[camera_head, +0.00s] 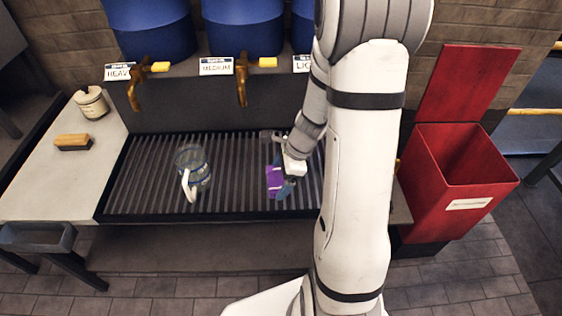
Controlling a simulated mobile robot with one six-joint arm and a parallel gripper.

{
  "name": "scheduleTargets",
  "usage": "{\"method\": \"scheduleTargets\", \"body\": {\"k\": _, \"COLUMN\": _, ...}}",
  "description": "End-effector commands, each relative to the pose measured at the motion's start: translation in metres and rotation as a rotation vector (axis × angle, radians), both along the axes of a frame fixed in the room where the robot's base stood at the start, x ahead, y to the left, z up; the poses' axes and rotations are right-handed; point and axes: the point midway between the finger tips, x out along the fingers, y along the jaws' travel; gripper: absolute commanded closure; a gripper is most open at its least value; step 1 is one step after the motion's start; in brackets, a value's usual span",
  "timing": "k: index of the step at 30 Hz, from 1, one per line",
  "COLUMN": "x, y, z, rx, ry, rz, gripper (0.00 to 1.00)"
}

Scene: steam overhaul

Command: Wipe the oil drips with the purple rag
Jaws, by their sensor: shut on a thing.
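The purple rag (275,181) is in my gripper (283,176), over the right part of the slatted drip tray (145,180). My gripper is shut on the rag, and a bluish patch shows beside the purple. I cannot tell whether the rag touches the slats. No oil drips can be made out on the dark slats; my arm hides the tray's right end.
A clear jug (192,166) with a pale handle stands on the tray left of my gripper. Brass taps (241,84) hang from blue drums (243,27) behind. A brush (73,142) and a pot (91,103) stand on the left counter. An open red bin (455,185) stands right.

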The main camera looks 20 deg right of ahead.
Motion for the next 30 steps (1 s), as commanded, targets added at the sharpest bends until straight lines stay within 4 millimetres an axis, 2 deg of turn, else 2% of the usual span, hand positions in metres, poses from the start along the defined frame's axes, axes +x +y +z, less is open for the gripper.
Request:
{"method": "scheduleTargets", "body": {"k": 1, "x": 0.0, "y": 0.0, "z": 0.009, "rx": 0.0, "ry": -0.001, "rz": 0.0, "gripper": 0.35}}
{"method": "scheduleTargets", "body": {"k": 10, "x": 0.0, "y": 0.0, "z": 0.034, "rx": 0.0, "ry": 0.0, "rz": 0.0, "gripper": 0.35}}
{"method": "scheduleTargets", "body": {"k": 30, "x": 0.002, "y": 0.0, "z": 0.035, "rx": 0.0, "ry": -0.001, "rz": 0.01, "gripper": 0.35}}
